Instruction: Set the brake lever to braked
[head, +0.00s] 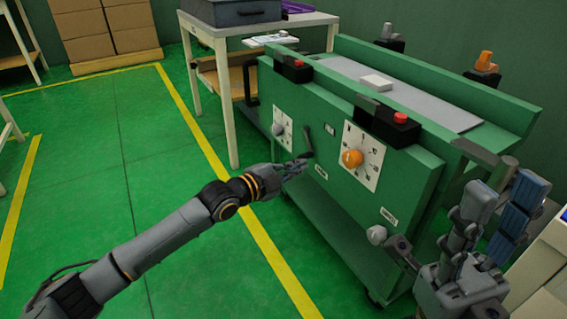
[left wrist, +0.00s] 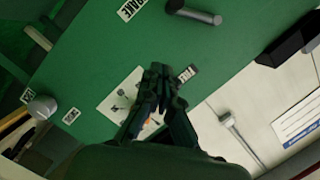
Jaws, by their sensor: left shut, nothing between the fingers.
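The brake lever (head: 307,141) is a dark handle on the front of the green machine, between its two dials. In the left wrist view it is a grey-black cylinder (left wrist: 195,12) at the top edge, beside a label reading BRAKE (left wrist: 130,9). In the head view that label (head: 321,173) sits below the lever. My left gripper (head: 303,162) is shut and empty, just below the lever in the picture; whether they touch is unclear. Its closed fingers (left wrist: 160,72) cover part of the orange-knob dial in the left wrist view. My right gripper (head: 504,192) is open at the right.
The orange-knob dial (head: 352,158) is right of the lever, the smaller dial (head: 282,128) left. Red buttons (head: 400,118) sit on the machine's upper edge. A grey round knob (head: 376,235) projects low right. A white table (head: 225,34) stands behind; green floor left is clear.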

